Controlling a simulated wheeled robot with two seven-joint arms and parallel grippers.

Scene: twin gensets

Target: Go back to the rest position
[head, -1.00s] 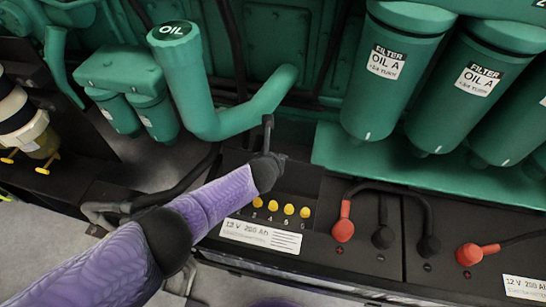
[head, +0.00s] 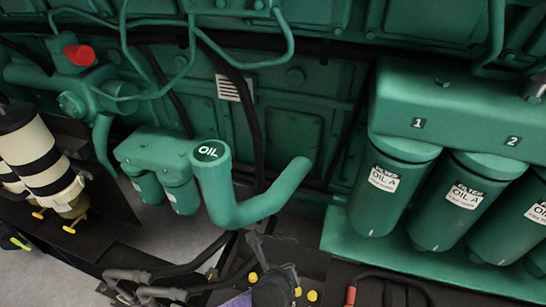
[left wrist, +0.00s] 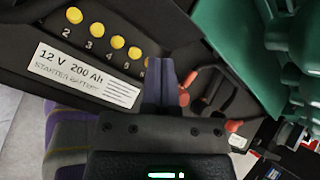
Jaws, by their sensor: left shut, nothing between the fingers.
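My left gripper (head: 254,242) is at the bottom middle of the head view, over the black battery in front of the green engine. In the left wrist view the left gripper (left wrist: 162,78) has its two fingers together with nothing between them. The battery's white label (left wrist: 88,75) and its numbered yellow caps (left wrist: 97,30) show beside the fingers. My right gripper is in neither view.
A green oil filler pipe (head: 235,212) stands just behind the left gripper. Green oil filters (head: 392,190) hang to the right. Red and black battery cables (head: 352,294) run at lower right. Striped cylinders (head: 37,160) stand at far left.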

